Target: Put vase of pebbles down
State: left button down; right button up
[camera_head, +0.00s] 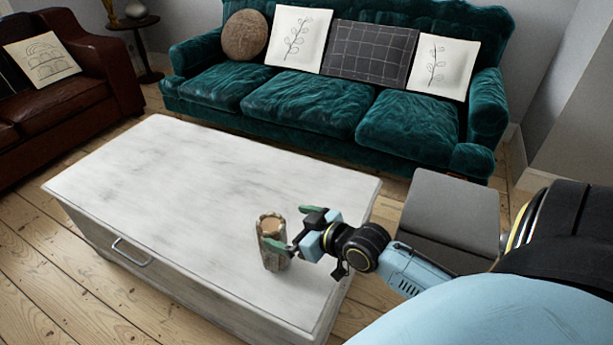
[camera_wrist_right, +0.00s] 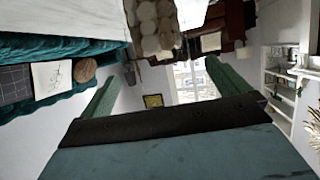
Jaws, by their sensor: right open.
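The vase of pebbles (camera_head: 274,257) stands upright on the white coffee table (camera_head: 190,185), near its front right corner. It is a small stone-coloured vessel with a brownish top. My right gripper (camera_head: 290,228) is at the vase's right side, its green fingertips spread. In the right wrist view, the two green fingers of the gripper (camera_wrist_right: 165,85) are wide apart with nothing between them. The pebbly vase (camera_wrist_right: 155,28) shows beyond them at the top of that view. Whether a finger touches the vase is unclear. My left gripper is not in view.
A green velvet sofa (camera_head: 300,105) with several cushions stands behind the table. A brown leather sofa (camera_head: 70,100) is at the left. A grey boxy seat (camera_head: 450,205) is right of the table. Most of the tabletop is clear.

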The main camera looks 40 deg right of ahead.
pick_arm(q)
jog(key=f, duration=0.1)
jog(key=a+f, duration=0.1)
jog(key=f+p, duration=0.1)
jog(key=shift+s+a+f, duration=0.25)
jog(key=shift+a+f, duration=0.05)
pick_arm(e)
jog(key=s+a+f+g+h, duration=0.1)
jog(key=s+a+f+g, duration=0.1)
jog(key=s+f+g, duration=0.3)
jog(key=s+a+f+g+h, duration=0.2)
jog(key=s+f+g, duration=0.3)
jog(key=s+f, duration=0.8)
jog(key=shift+s+a+g, duration=0.3)
jog(key=shift+s+a, duration=0.05)
jog(key=shift+a, duration=0.05)
pick_arm(q)
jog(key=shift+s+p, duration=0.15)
jog(key=shift+p, duration=0.25)
